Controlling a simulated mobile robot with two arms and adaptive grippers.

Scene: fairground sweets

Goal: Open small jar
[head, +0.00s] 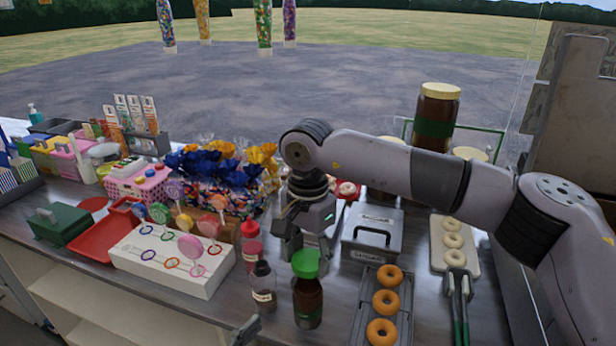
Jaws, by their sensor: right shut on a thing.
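The small jar (308,303) is dark brown with a green lid (309,263) and stands upright near the table's front edge. My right gripper (308,252) reaches down from above and is shut at the green lid, its fingers on either side. The lid sits on top of the jar, and I cannot see any gap between them. Part of the fingers is hidden behind the lid. A small grey piece at the bottom edge, left of the jar, looks like a tip of my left gripper (246,331); its jaws cannot be made out.
A dark bottle (263,287) and a red bottle (251,244) stand close left of the jar. A tray of doughnuts (360,318) lies to its right, with a grey metal box (372,236) behind. A white ring-game box (172,260) lies left. A large jar (436,115) stands at the back.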

